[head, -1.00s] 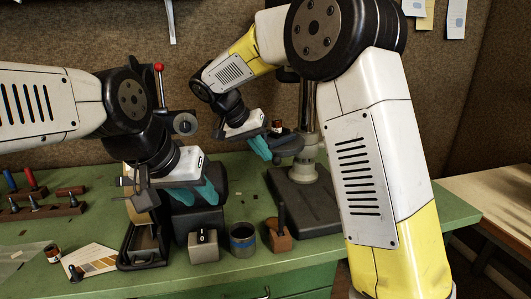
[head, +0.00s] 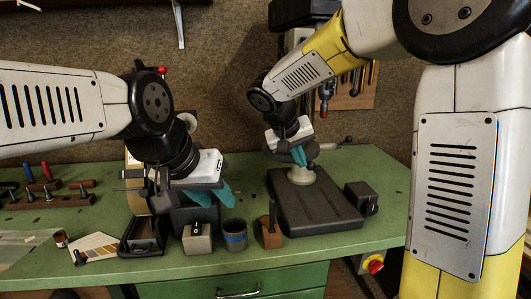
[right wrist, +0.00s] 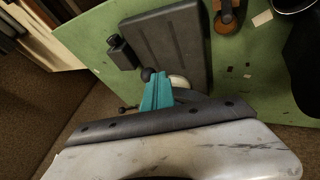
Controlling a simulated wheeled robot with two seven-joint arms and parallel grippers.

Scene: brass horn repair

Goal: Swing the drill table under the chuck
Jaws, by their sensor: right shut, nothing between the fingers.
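The drill press stands at the back right, with its dark head (head: 300,12) at the top and its chuck (head: 324,100) hanging below. Its heavy base (head: 318,212) rests on the bench; a pale column collar (head: 300,176) shows above it. The drill table is mostly hidden behind my right gripper, and I cannot tell its exact angle. A lever with a dark knob (head: 348,139) sticks out to the right. My right gripper (head: 306,156) is shut and empty, below the chuck; its teal fingers (right wrist: 157,92) point toward a dark ball knob (right wrist: 147,74). My left gripper (head: 213,195) looks open and empty.
A small dark vise-like block (head: 361,197) stands right of the base. A grey block (head: 197,238), a blue-banded cup (head: 234,236) and a brown holder (head: 271,236) line the bench front. A red emergency button (head: 376,265) sits below the bench edge.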

